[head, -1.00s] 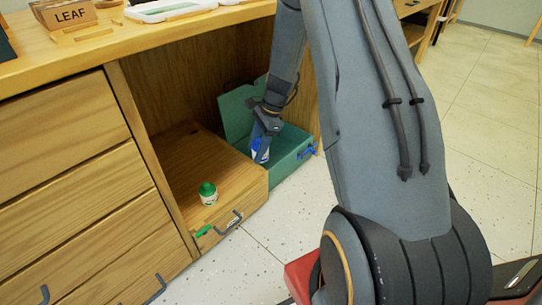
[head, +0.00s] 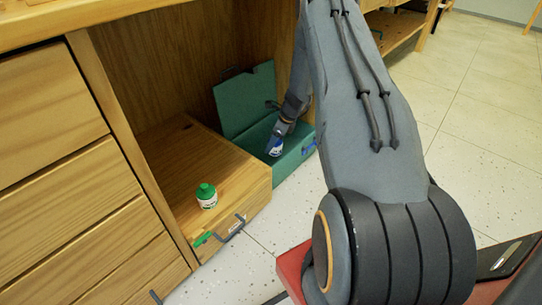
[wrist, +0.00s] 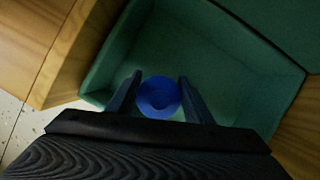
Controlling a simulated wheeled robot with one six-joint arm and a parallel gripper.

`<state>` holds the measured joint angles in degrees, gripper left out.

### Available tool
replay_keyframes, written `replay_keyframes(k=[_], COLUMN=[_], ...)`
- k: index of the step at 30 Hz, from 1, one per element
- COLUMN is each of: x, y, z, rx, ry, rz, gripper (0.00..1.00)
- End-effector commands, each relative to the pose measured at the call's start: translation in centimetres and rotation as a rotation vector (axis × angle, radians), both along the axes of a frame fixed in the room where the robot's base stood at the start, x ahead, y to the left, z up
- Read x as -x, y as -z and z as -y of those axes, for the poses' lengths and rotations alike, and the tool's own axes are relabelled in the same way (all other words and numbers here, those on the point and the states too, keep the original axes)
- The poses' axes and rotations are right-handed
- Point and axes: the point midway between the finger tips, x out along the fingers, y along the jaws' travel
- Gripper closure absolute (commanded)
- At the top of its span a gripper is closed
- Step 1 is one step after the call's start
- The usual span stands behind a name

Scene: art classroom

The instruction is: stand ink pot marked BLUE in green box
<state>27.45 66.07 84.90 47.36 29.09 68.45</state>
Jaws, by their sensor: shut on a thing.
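The blue-capped ink pot (head: 274,148) with a white label is held between my gripper's fingers (head: 281,138). In the wrist view its round blue top (wrist: 159,97) sits between the two fingertips (wrist: 160,92), and my gripper is shut on it. The green box (head: 295,157) stands open with its lid (head: 247,100) raised at the back. The pot is over or inside the box; the wrist view shows the box's green floor and walls (wrist: 262,58) around it. I cannot tell whether the pot touches the floor. The label's words are too small to read.
A green-capped pot (head: 207,197) stands on the closed wooden box (head: 178,160) left of the green box. That wooden box has a green tag (head: 203,239) and a handle (head: 231,228). The wooden cabinet with drawers (head: 60,190) is at left. The cubby wall is close behind.

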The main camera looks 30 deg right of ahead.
Motion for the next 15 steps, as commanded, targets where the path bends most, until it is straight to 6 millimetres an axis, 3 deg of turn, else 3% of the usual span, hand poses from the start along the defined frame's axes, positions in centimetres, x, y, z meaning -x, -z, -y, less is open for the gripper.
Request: replay_keyframes(k=[1, 8, 15], x=[-0.1, -0.1, -0.1], y=[1.3, 3.3, 6.9], z=[0.0, -0.2, -0.3], rx=[-0.001, 0.000, 0.000], ry=[0.000, -0.004, -0.007], rz=[-0.001, 0.000, 0.000], gripper=[0.85, 0.85, 0.85])
